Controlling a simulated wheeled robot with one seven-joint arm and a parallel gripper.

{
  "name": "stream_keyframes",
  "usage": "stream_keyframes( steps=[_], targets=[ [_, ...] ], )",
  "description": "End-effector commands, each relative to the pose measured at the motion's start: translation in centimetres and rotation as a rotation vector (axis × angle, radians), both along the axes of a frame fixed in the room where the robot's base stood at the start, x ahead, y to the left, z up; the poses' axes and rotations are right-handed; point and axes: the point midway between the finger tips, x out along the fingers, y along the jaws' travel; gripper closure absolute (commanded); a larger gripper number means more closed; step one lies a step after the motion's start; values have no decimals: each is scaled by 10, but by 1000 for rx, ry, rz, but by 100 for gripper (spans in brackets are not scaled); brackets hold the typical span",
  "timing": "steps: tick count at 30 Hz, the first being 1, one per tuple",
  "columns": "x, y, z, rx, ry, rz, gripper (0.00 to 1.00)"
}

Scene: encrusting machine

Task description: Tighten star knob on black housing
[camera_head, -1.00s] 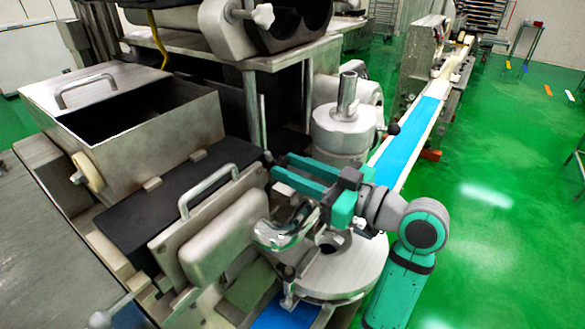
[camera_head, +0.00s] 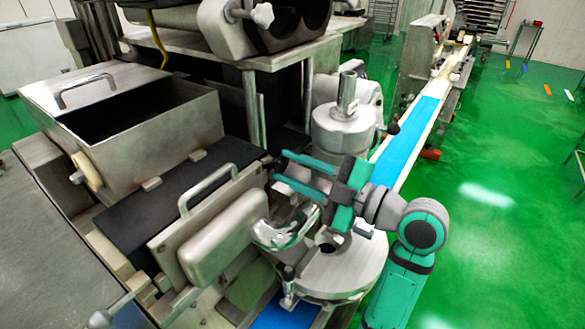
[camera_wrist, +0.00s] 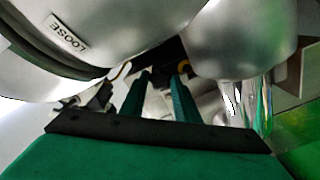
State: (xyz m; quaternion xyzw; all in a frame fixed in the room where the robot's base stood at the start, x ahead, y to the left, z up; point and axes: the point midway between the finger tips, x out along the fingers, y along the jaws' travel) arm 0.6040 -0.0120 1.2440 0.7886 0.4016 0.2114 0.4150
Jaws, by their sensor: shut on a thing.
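My gripper (camera_head: 279,168) reaches left from the arm, with its two teal fingers beside the metal column. Its fingertips are at the edge of the dark housing (camera_head: 285,142) behind the posts. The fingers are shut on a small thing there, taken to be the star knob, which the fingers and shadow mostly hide. In the wrist view my gripper (camera_wrist: 165,78) points up at a dark part between two rounded metal bodies. The knob's shape cannot be made out there. A curved metal body with a "LOOSE" label (camera_wrist: 69,38) is at upper left.
A metal cylinder (camera_head: 342,130) stands close behind my gripper. A shiny curved spout (camera_head: 285,232) and a round metal plate (camera_head: 345,272) lie below it. A handled metal panel (camera_head: 215,230) is at left. Another pale knob (camera_head: 262,14) is at the top.

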Motion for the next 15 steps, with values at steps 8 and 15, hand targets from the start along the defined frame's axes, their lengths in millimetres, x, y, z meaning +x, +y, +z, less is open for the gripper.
stream_keyframes(
  steps=[8, 15],
  targets=[
    [-1, -2, -1, -87, -117, 0, 94],
    [-2, -2, -1, -119, -162, 0, 94]
  ],
)
